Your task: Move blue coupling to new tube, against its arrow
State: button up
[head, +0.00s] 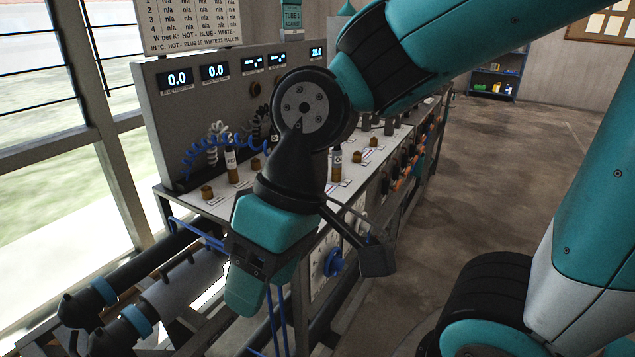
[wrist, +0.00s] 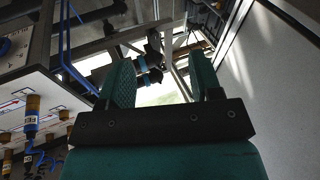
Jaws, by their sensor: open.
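My gripper (head: 262,288) points down past the bench's near left side, in front of the blue pipework. In the wrist view its two teal fingers (wrist: 162,75) stand apart with nothing between them. A blue coiled hose (head: 200,158) hangs by the panel and runs to an upright brass coupling with a white label (head: 231,165) on the bench top. The wrist view shows a blue-banded brass coupling (wrist: 31,118) with blue coil (wrist: 42,150) beside it, well left of my fingers. Its arrow cannot be read. My arm hides part of the bench.
The panel (head: 165,115) bears lit displays. Brass stubs (head: 207,192) and another labelled coupling (head: 337,162) stand on the bench. Blue-banded pipes (head: 103,291) lie lower left, below the window. The floor at right (head: 510,160) is clear.

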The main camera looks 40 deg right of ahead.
jog(key=w+d+f+m+t+y+p, duration=0.1)
jog(key=w+d+m+t+p, duration=0.15)
jog(key=w+d+m, duration=0.5)
jog(key=w+d+f+m+t+y+p, duration=0.1)
jog(key=w+d+m+t+y+p, duration=0.15)
jog(key=w+m, duration=0.85)
jog(key=w+d+f+m+t+h+p, duration=0.1)
jog(key=w+d+f+m+t+h, duration=0.15)
jog(key=d+m, duration=0.6)
jog(key=w+d+f+m+t+h+p, duration=0.1)
jog(key=d+f+m+t+h, duration=0.2)
jog(key=d+m, duration=0.6)
jog(key=shift+m+g+y, duration=0.25)
jog(key=shift+m+y, duration=0.25)
jog(key=shift+y, duration=0.2)
jog(key=x, duration=0.3)
jog(key=b+x, duration=0.1)
jog(key=x, duration=0.3)
jog(key=a+x, duration=0.1)
jog(key=x, duration=0.2)
jog(key=shift+s+a+f, duration=0.15)
jog(key=shift+f, duration=0.1)
jog(key=shift+r, duration=0.1)
grip_shut()
